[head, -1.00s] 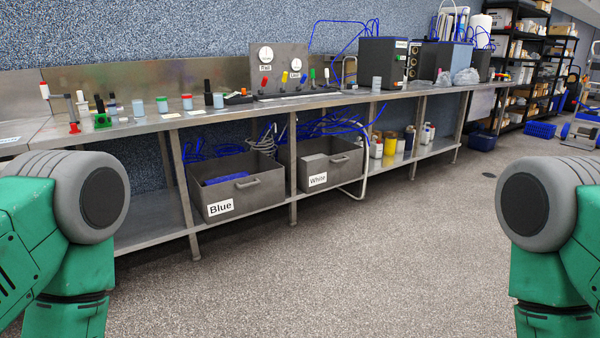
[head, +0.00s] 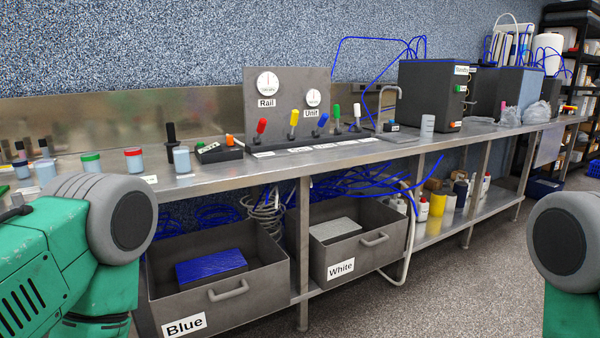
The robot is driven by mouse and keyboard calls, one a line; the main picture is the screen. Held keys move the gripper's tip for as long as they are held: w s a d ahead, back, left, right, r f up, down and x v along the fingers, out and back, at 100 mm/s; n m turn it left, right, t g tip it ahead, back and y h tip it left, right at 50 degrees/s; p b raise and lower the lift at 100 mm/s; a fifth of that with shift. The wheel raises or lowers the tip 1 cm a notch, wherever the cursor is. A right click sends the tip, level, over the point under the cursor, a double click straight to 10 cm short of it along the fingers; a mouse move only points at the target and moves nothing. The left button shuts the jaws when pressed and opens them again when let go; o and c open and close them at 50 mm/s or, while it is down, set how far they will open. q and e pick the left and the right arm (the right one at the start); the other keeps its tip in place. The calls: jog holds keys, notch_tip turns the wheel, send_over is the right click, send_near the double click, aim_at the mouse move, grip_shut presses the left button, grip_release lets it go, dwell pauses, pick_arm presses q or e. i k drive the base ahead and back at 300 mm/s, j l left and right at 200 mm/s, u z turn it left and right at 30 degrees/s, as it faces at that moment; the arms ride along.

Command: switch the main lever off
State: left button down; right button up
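A row of levers stands on the steel bench below a grey panel (head: 287,88) with gauges labelled Rail and Unit. The levers are red (head: 261,128), yellow (head: 293,120), blue (head: 320,125), green (head: 336,117) and white (head: 356,115). White labels lie along the strip in front of them, too small to read, so I cannot tell which lever is the main one. The levers look roughly upright, some tilted. Both of my green and grey arms show at the picture's lower sides, but neither gripper is in view.
The steel bench (head: 225,178) carries lidded jars (head: 134,160) at left and a grey machine (head: 430,92) right of the levers. Bins labelled Blue (head: 228,296) and White (head: 360,252) sit on its lower shelf. Blue tubing loops above the bench. Clear floor lies at lower right.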

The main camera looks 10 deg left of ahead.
aim_at(262, 122)
jog(key=i, duration=1.5)
jog(key=z, duration=0.5)
